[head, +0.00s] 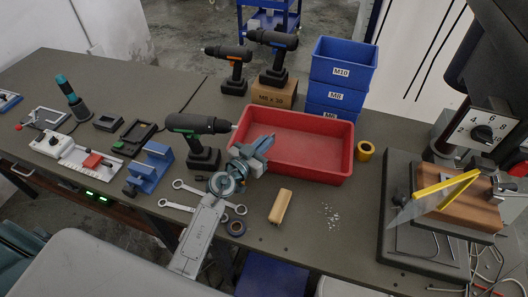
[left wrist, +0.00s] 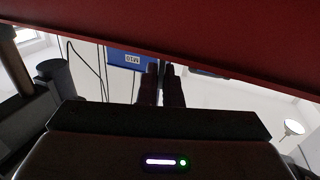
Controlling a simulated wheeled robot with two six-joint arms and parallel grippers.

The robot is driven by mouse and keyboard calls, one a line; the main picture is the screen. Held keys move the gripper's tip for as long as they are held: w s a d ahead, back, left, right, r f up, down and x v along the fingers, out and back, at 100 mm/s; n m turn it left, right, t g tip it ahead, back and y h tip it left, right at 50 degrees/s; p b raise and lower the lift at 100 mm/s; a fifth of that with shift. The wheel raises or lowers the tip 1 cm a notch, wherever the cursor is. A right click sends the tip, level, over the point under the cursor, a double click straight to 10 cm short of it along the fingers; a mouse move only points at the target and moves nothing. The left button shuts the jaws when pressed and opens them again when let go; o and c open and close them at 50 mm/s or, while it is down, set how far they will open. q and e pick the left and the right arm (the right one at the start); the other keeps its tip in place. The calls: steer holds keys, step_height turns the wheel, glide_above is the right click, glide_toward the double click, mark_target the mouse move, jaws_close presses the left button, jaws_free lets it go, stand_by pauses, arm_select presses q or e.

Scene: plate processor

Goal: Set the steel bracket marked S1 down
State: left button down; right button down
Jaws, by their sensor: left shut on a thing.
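My left gripper (head: 266,141) reaches in from the front, over the left part of the red tray (head: 345,150). A small grey-blue piece at its tip looks like the steel bracket (head: 256,148), but its S1 mark is not legible. In the left wrist view my left gripper (left wrist: 165,84) has its two dark fingers close together; the bracket cannot be made out there. The tray's red wall (left wrist: 190,45) fills the top of that view. Whether the bracket touches the tray is unclear. My right gripper is not in view.
Blue bins (head: 342,68) stand behind the tray. A black-green drill (head: 199,135) and a blue vise (head: 150,168) are to its left. A drill press (head: 442,240) stands at the right.

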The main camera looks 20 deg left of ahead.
arm_select(q)
steer(key=shift+f+b, duration=0.35)
steer(key=shift+f, duration=0.65)
steer(key=c, duration=1.6)
jaws_free()
steer(key=shift+r, duration=0.1)
steer(key=shift+r, duration=0.65)
steer(key=v, duration=1.2)
steer(key=shift+f, duration=0.1)
